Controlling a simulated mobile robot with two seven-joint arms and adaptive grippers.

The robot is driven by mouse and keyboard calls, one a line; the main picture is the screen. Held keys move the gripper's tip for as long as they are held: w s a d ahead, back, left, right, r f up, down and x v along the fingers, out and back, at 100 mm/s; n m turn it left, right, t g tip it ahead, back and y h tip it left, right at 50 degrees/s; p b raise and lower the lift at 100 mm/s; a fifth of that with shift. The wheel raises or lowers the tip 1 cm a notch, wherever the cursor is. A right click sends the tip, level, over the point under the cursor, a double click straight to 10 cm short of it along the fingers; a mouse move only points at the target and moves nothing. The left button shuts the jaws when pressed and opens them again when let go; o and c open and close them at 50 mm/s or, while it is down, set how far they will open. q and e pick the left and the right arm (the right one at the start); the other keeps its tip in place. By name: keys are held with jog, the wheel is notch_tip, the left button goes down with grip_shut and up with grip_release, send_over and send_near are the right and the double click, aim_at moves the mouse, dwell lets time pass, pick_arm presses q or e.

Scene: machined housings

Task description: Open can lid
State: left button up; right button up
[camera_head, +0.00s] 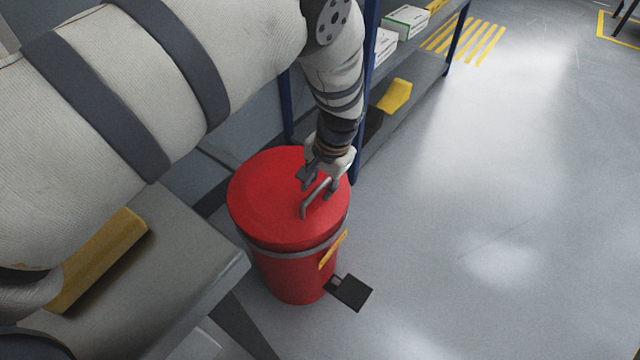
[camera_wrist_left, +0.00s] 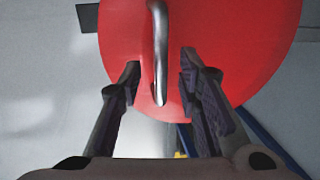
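A red can (camera_head: 287,268) stands upright on the grey floor, with a round red lid (camera_head: 268,200) lying flat on its top. A bent metal handle (camera_head: 309,207) rises from the lid near its right edge. My left gripper (camera_head: 319,186) is over that side of the lid, close to the handle. In the left wrist view the handle (camera_wrist_left: 159,50) runs between the two open fingers (camera_wrist_left: 159,82), with a gap on each side. The lid also fills the top of that view (camera_wrist_left: 220,40). A black pedal (camera_head: 349,292) sticks out at the can's foot. My right gripper is not in view.
A grey table (camera_head: 175,270) with a yellow block (camera_head: 98,262) stands left of the can. Behind it is a blue-framed shelf (camera_head: 368,100) holding boxes (camera_head: 405,22) and a yellow item (camera_head: 396,95). The floor to the right is clear.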

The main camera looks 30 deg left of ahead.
pick_arm(q)
jog(key=shift+c, duration=0.2)
grip_shut()
jog(key=shift+a, duration=0.1)
